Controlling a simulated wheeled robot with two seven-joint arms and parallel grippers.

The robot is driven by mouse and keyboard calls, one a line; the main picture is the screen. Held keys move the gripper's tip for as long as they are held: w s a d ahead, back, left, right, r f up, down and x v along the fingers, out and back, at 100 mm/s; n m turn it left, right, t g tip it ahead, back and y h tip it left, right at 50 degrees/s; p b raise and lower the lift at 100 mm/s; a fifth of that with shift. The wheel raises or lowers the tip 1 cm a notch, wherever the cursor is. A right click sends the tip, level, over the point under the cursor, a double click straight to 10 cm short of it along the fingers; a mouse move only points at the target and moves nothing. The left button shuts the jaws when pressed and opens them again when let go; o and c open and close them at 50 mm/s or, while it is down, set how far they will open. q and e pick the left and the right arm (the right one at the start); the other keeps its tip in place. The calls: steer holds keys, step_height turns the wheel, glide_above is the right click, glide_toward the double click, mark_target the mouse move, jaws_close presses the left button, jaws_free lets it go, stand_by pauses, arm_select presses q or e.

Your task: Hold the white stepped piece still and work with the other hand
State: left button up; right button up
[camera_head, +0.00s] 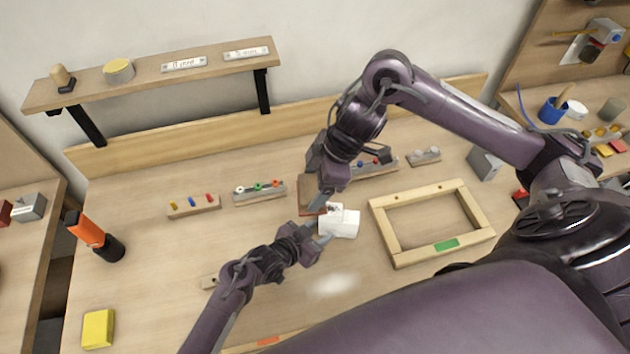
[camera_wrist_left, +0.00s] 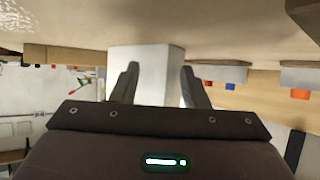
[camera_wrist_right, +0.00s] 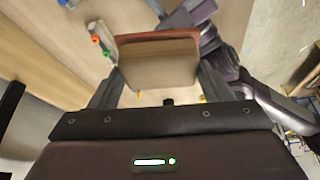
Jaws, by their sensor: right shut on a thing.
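The white stepped piece (camera_head: 343,224) stands on the workbench near its middle, and its pale face (camera_wrist_left: 150,65) fills the centre of the left wrist view. My left gripper (camera_head: 317,232) is at its lower left, fingers apart and pointing at it; the left wrist view (camera_wrist_left: 160,85) shows open fingers in front of the piece. I cannot tell whether they touch it. My right gripper (camera_head: 322,200) is above and left of the piece, shut on a brown block with a reddish face (camera_wrist_right: 158,62). That block (camera_head: 306,190) is partly hidden by the gripper in the head view.
A wooden frame (camera_head: 383,228) lies to the right of the piece. Small racks with coloured parts (camera_head: 194,206) (camera_head: 259,194) stand behind. An orange and black tool (camera_head: 88,232) and a yellow block (camera_head: 98,329) are at the left. A wall shelf (camera_head: 150,72) hangs behind.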

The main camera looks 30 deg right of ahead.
arm_select(q)
jaws_close()
steer(key=c, duration=0.6)
jaws_free()
steer(key=o, duration=1.5)
arm_select(e)
steer(key=shift+s, duration=0.1)
